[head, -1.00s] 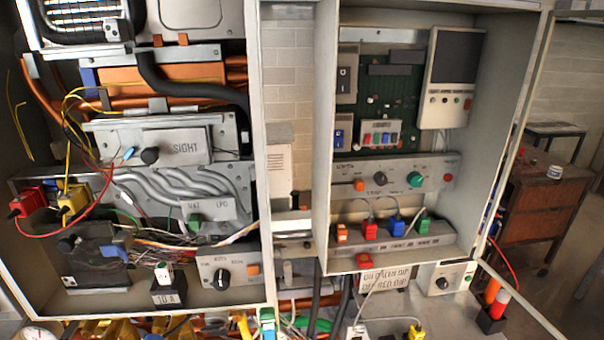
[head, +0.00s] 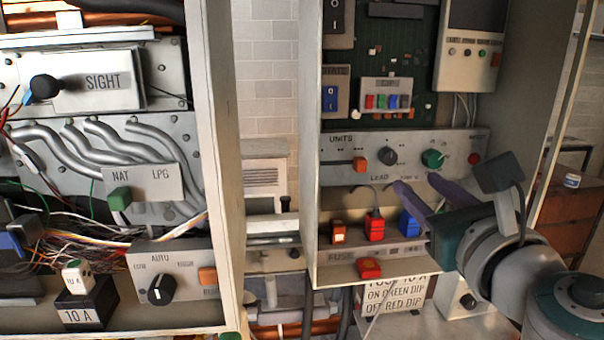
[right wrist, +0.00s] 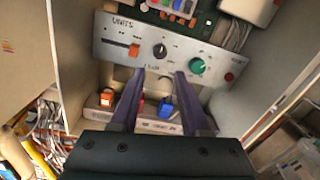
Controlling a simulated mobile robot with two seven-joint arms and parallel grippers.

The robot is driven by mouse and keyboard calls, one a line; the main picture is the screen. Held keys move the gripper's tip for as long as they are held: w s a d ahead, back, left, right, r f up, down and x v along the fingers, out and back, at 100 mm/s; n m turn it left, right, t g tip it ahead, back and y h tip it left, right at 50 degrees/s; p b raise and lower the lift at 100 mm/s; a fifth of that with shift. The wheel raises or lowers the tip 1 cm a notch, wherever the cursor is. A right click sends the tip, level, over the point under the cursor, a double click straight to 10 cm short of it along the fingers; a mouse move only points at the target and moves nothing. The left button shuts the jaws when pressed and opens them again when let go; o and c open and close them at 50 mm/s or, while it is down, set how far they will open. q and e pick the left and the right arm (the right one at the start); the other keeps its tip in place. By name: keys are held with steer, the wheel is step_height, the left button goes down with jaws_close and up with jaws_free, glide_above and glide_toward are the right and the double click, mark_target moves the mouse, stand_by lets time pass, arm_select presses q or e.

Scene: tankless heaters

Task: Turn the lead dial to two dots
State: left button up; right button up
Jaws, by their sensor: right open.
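The black dial (head: 388,155) is on the grey UNITS panel (head: 345,172) in the right cabinet, with the word LEAD just below it. In the right wrist view the black dial (right wrist: 160,50) lies just beyond my fingertips. The dot marks around it are too small to read. My right gripper (head: 418,185) comes in from the right, below the dials. It is open and empty, with its two purple fingers (right wrist: 160,74) apart and pointing toward the panel below the black dial. They look apart from the dial. My left gripper is not in view.
A green dial (head: 432,159) is right of the black one, an orange slider (head: 360,164) left of it, and a red button (head: 474,159) farther right. Red (head: 375,229) and blue (head: 410,222) fuses stand below, close to my fingers. The cabinet's side walls bound the space.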

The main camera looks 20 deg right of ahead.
mark_target(391, 160)
steer(key=p+x, duration=0.1)
steer(key=x, duration=0.8)
steer(key=shift+w, duration=0.25)
steer(key=shift+c, duration=0.3)
jaws_close()
